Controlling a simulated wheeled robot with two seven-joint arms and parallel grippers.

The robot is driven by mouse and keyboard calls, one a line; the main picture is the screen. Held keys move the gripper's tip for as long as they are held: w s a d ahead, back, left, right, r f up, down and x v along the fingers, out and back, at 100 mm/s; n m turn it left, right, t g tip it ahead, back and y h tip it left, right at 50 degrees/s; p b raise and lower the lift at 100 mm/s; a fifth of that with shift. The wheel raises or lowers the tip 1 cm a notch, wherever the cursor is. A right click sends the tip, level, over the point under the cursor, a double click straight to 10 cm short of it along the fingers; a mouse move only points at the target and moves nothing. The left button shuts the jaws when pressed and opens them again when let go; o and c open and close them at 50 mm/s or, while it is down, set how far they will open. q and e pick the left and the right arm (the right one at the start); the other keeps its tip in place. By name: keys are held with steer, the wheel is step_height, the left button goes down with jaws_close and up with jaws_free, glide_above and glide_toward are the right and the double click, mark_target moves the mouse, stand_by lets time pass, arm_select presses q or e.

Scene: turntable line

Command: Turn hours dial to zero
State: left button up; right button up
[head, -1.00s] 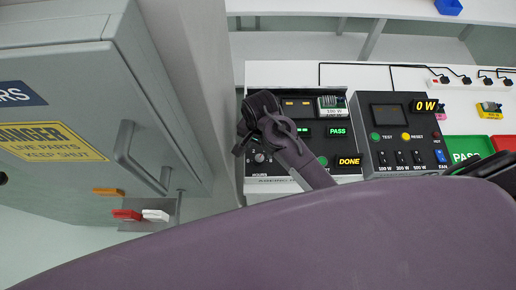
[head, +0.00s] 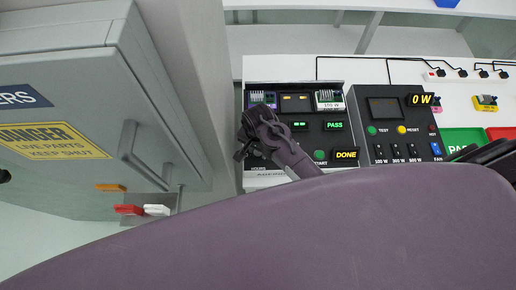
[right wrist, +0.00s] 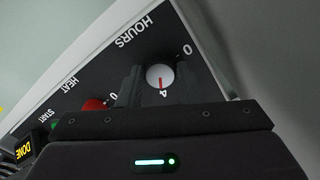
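The hours dial (right wrist: 160,76) is a white round knob with a red pointer line, under the HOURS label in the right wrist view. Its pointer is at the 4; a 0 is printed up and to its right. My right gripper (right wrist: 162,85) is open, with one finger on each side of the dial; any contact is not clear. In the head view my right gripper (head: 254,138) is over the left part of the dark panel (head: 325,126) and hides the dial.
A red heat dial (right wrist: 95,104) is close beside the gripper in the right wrist view. A grey cabinet (head: 75,100) with a handle stands left of the panel. A DONE sign (head: 346,154) and a tester with a 0 W display (head: 421,99) are to the right.

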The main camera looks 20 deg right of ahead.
steer(key=shift+c, duration=1.3)
steer(key=n, duration=0.4)
steer(key=shift+n, duration=0.4)
steer(key=n, duration=0.3)
steer(key=shift+n, duration=0.4)
steer(key=n, duration=0.3)
steer(key=shift+n, duration=0.3)
steer(key=n, duration=1.1)
steer(key=shift+n, duration=0.3)
